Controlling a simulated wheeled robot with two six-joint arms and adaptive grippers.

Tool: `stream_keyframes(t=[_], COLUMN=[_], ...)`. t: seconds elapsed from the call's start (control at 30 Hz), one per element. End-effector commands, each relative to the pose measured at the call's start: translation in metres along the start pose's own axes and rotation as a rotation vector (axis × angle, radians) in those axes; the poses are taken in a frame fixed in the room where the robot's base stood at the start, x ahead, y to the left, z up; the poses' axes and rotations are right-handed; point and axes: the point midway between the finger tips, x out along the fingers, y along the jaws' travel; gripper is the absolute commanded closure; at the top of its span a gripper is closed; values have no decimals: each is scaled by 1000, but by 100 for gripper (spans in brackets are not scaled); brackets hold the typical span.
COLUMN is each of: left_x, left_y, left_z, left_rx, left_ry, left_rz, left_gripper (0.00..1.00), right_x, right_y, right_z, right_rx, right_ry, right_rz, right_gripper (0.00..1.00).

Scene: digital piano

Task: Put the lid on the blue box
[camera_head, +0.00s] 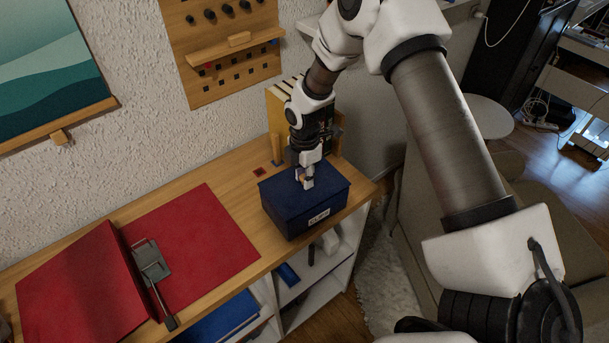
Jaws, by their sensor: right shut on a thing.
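The dark blue box (293,224) stands on the wooden shelf top near its right end, with a small white label on its front. The blue lid (330,187) lies over the top of the box and appears level and lined up with it. I cannot tell whether a thin gap is left between them. My right gripper (306,181) points down over the middle of the lid and is shut on its small knob, which the fingers mostly hide. My left gripper is out of view.
An open red binder (195,235) with a metal clip lies left of the box. Upright files (277,103) stand behind the box against the wall. A wooden pegboard (225,45) hangs above. The shelf top's right end drops off just beyond the box.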

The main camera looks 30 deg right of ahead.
Motion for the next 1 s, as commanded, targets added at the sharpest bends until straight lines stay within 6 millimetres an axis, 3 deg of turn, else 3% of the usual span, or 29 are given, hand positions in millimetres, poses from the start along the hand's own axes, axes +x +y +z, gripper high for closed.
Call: stream_keyframes(t=[0.43,0.47,0.5,0.53,0.73,0.83,1.0], left_x=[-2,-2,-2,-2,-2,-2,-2], left_y=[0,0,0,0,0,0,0], left_z=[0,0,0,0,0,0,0], left_rx=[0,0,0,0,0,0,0], left_ry=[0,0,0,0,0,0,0], left_rz=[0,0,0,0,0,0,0], left_gripper=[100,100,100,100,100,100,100], right_x=[0,0,0,0,0,0,0], right_y=[0,0,0,0,0,0,0], right_z=[0,0,0,0,0,0,0], right_rx=[0,0,0,0,0,0,0], right_ry=[0,0,0,0,0,0,0], right_rz=[0,0,0,0,0,0,0], right_gripper=[100,65,51,46,46,21,21])
